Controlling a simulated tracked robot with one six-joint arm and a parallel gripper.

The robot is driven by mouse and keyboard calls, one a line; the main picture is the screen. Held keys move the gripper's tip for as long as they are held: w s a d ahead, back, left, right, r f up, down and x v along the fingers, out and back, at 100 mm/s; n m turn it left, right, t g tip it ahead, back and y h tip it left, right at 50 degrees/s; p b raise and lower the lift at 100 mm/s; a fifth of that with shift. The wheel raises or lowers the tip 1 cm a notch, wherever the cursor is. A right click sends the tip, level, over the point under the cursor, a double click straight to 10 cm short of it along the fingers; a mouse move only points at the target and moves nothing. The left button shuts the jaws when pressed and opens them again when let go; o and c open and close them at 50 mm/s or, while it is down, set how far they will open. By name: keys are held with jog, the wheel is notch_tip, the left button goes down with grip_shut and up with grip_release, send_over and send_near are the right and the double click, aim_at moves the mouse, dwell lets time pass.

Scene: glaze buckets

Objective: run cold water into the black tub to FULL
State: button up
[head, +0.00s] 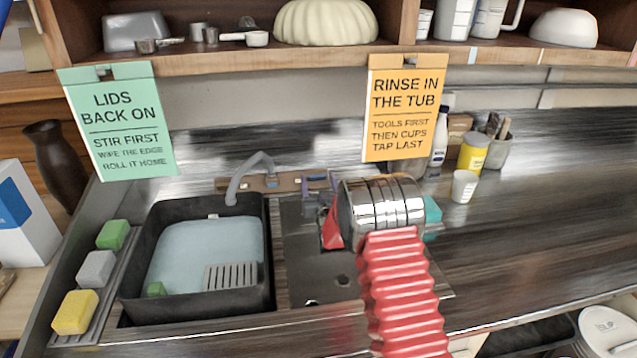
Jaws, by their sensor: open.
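The black tub (136,255) sits in the left basin. It holds pale bluish water (200,245) below its rim; a grey slotted piece and a small green piece show in it. I can read no FULL mark. The grey tap (247,172) curves over the tub's back edge, and I see no stream from its spout. A blue tap part (271,182) and a purple one (312,178) are on the wooden strip behind. My gripper (332,222) is open, right of the tub over the right basin; my chrome wrist partly hides it.
Green, grey and yellow sponges (75,312) line the left edge. Two hanging signs, green (118,125) and orange (403,115), hang from the shelf. A white cup (464,186), bottles and a brush pot stand back right. The right counter is mostly clear.

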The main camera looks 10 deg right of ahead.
jog(key=s+f, duration=0.1)
jog(key=s, duration=1.2)
jog(key=shift+s+f, duration=0.15)
jog(key=shift+s, duration=0.2)
dwell(0.4)
jog(key=s+r+g, duration=0.6)
jog(key=s+r, duration=0.4)
jog(key=r, duration=0.2)
jog(key=s+r+g, duration=0.2)
jog(key=s+g, duration=0.5)
jog(key=s, duration=2.6)
